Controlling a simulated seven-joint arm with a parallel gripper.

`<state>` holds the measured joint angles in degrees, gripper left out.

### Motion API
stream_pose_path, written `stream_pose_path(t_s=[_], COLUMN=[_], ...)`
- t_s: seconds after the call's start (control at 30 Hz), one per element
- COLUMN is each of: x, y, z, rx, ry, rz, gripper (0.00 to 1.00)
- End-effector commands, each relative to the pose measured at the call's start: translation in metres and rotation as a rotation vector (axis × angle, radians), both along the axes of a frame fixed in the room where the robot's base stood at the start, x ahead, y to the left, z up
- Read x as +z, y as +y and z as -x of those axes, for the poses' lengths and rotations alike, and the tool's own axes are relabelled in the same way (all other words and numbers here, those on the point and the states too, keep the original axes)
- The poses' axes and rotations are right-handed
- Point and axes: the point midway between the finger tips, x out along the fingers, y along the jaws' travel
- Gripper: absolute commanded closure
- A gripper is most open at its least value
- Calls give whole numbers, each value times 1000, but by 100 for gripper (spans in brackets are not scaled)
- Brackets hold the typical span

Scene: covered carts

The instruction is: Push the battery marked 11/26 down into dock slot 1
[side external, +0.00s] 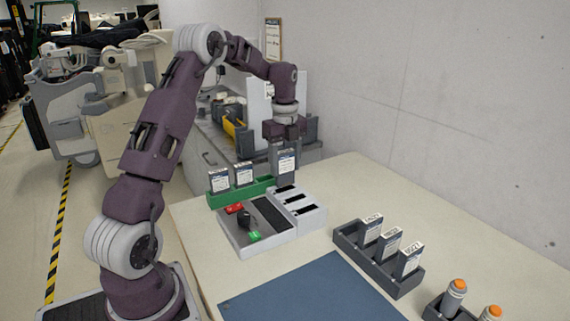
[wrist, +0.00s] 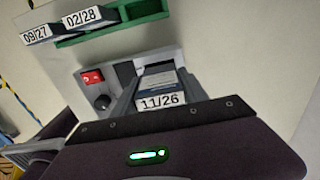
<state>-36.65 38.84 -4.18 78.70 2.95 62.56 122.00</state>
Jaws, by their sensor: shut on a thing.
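The battery marked 11/26 (wrist: 165,79) is upright between the fingers of my gripper (wrist: 160,94), with its date label facing the wrist camera. In the side external view, my gripper (side external: 284,146) is shut on this battery (side external: 287,166) from above. The battery's lower end is at the far end of the slot row on the light grey dock (side external: 258,240). I cannot tell whether its bottom is inside a slot. Dark slots nearer the camera look empty.
A green rack (side external: 228,198) behind the dock holds batteries marked 09/27 (wrist: 37,34) and 02/28 (wrist: 82,18). The dock has a red switch (side external: 234,208), a black knob (side external: 244,219) and a green button (side external: 254,236). A dark rack (side external: 379,272) with three batteries stands right; a blue mat (side external: 312,292) lies in front.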

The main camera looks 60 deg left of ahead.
Motion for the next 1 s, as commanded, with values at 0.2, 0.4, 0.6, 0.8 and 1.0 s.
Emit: stream_pose_path(t_s=[0.2,0.4,0.6,0.8,1.0], x=[0,0,0,0,-5], y=[0,0,0,0,0], z=[0,0,0,0,0], rx=[-1,-1,-1,-1,-1], ry=[0,-1,-1,0,1], rz=[0,0,0,0,0], gripper=[97,97,97,97,97])
